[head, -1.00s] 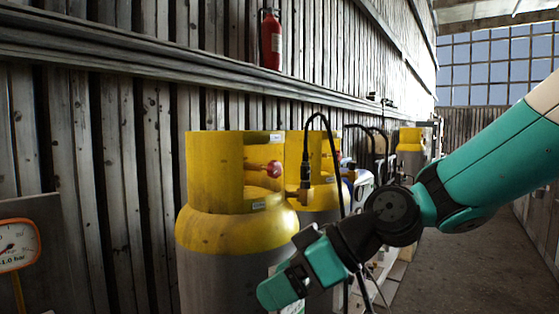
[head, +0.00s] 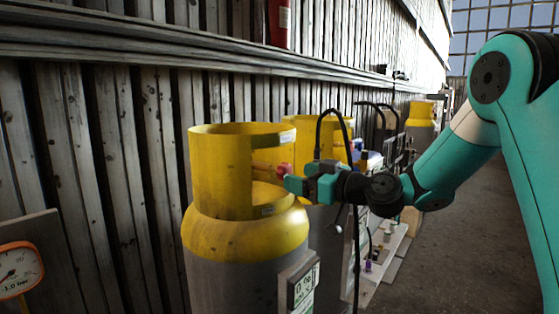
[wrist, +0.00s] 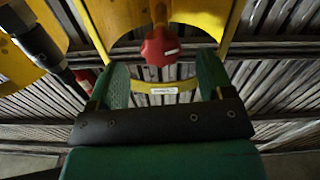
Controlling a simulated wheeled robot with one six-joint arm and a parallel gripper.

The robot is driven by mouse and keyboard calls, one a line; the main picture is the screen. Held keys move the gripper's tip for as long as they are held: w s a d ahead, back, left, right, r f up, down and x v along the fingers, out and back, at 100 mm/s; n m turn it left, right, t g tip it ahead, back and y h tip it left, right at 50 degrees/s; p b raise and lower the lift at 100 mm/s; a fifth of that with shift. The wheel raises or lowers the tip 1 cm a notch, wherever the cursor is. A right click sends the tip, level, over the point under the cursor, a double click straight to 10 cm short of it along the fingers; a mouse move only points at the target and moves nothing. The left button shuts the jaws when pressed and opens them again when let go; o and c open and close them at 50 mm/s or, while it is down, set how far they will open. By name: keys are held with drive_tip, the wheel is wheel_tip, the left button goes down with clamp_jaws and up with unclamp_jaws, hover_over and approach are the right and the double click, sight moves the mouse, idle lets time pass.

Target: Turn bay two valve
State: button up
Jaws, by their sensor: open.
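A red valve knob (head: 285,170) sits inside the collar opening of the nearest yellow-topped grey cylinder (head: 245,235). In the wrist view the red knob (wrist: 160,47), with a white mark on it, lies ahead of the fingertips, roughly midway between them. My gripper (head: 292,184) is at the right side of the collar, close to the knob, and covers part of it in the head view. In the wrist view its two green fingers (wrist: 162,75) are spread apart with nothing between them. Whether either finger touches the knob cannot be told.
A second yellow-collared cylinder (head: 330,135) with a black hose (head: 320,118) stands close behind; the hose fitting (wrist: 40,45) is left in the wrist view. A gauge (head: 20,270) stands at left, a fire extinguisher (head: 279,20) hangs above. The floor at right (head: 455,235) is clear.

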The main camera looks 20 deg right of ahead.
sight(281, 173)
drive_tip(key=p+x, duration=0.2)
drive_tip(key=x, duration=0.2)
drive_tip(key=shift+w+a+r, duration=0.15)
drive_tip(key=shift+w+a, duration=0.1)
drive_tip(key=shift+w, duration=0.05)
drive_tip(key=shift+w+a+p, duration=0.3)
drive_tip(key=shift+w+a, duration=0.1)
drive_tip(key=shift+w, duration=0.2)
drive_tip(key=shift+f, duration=0.2)
drive_tip(key=shift+c, duration=0.5)
